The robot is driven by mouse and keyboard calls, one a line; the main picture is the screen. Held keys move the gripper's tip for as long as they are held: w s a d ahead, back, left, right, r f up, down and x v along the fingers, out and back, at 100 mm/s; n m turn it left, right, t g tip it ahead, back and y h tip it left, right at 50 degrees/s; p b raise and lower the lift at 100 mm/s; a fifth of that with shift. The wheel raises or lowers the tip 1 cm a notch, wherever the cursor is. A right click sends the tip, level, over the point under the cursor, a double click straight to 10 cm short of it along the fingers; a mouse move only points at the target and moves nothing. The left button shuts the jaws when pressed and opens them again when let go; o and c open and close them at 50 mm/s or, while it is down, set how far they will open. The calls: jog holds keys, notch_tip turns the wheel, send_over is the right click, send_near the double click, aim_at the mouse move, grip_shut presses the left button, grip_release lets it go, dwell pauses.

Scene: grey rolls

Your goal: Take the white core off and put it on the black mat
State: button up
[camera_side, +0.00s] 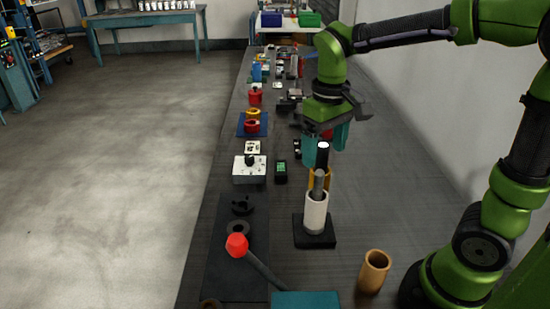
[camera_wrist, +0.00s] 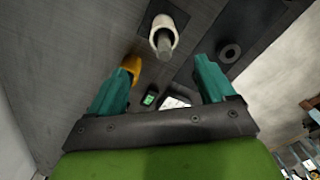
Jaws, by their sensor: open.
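The white core (camera_side: 316,212) stands upright around a grey post (camera_side: 318,184) on a square black base (camera_side: 329,241). In the wrist view the white core (camera_wrist: 155,34) is at the top centre, with the post (camera_wrist: 165,45) poking out of it. My gripper (camera_side: 325,142) is open, above and behind the core in the side view. In the wrist view my gripper (camera_wrist: 161,66) has its teal fingers wide apart with nothing between the tips. The black mat (camera_side: 228,275) lies left of the core; it also shows at the wrist view's upper right (camera_wrist: 255,25).
A yellow piece (camera_side: 327,178) with a black cylinder (camera_side: 322,157) stands behind the core. A tan tube (camera_side: 374,271) stands at front right. A switch box (camera_side: 249,169) is further back.

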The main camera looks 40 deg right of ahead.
aim_at(322, 171)
notch_tip(322, 171, down, 6)
jog(key=shift+f, duration=0.15)
jog(key=shift+a+f, duration=0.15)
jog(key=shift+f, duration=1.2)
jog(key=shift+a+f, duration=0.15)
jog(key=shift+f, duration=1.15)
jog(key=c, duration=1.4)
jog(key=shift+c, duration=0.2)
jog(key=shift+w+r, duration=0.1)
jog(key=shift+r, duration=0.05)
notch_tip(322, 171, up, 18)
